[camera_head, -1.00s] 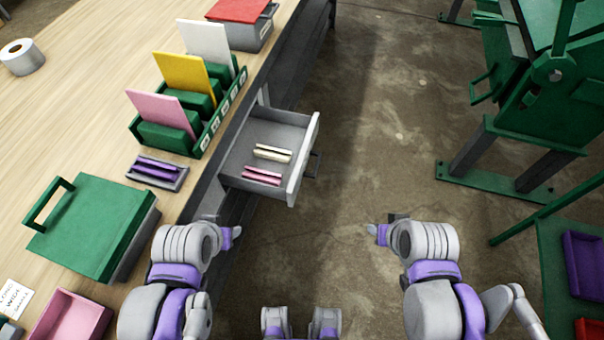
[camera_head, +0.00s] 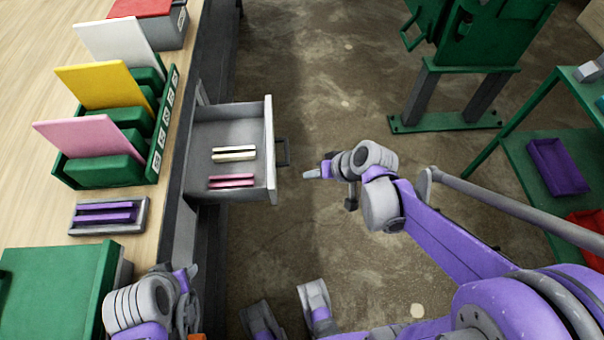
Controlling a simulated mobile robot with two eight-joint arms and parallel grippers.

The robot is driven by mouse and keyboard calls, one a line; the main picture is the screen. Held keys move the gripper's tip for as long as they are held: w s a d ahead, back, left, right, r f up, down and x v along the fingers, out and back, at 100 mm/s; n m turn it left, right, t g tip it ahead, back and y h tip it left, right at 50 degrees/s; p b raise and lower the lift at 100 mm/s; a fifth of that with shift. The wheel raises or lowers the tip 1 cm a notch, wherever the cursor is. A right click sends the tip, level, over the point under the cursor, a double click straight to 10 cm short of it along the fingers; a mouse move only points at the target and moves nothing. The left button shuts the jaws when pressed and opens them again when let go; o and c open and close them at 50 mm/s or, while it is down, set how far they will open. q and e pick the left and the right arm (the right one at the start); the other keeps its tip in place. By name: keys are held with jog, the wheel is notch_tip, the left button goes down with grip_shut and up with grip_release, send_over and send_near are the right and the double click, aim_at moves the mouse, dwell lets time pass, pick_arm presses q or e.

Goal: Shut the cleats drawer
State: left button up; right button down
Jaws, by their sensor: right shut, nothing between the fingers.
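The grey drawer (camera_head: 271,142) stands pulled out from under the workbench edge. A cream cleat (camera_head: 233,154) and a pink cleat (camera_head: 231,181) lie in it. Its dark handle (camera_head: 284,152) is on the front face. My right gripper (camera_head: 309,174) is shut and empty, just to the right of the drawer front and a little below the handle in the picture, apart from the front. My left gripper (camera_head: 190,272) is at the bench edge, below the drawer in the picture; its fingers are too small and turned away to tell their state.
The wooden bench (camera_head: 30,60) holds a green rack (camera_head: 157,140) with coloured cards, a small tray (camera_head: 80,228) of purple cleats and a green box (camera_head: 50,290). A green machine (camera_head: 470,45) and shelf (camera_head: 520,160) stand at right. Floor between is clear.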

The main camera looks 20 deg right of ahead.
jog(key=w+a+f+b, duration=0.2)
jog(key=w+a+f, duration=0.3)
jog(key=a+f, duration=0.1)
jog(key=shift+a, duration=0.3)
jog(key=shift+a, duration=0.1)
jog(key=w+a, duration=0.3)
jog(key=a, duration=0.9)
jog(key=w+a, duration=0.4)
jog(key=a, duration=0.8)
jog(key=shift+a, duration=0.2)
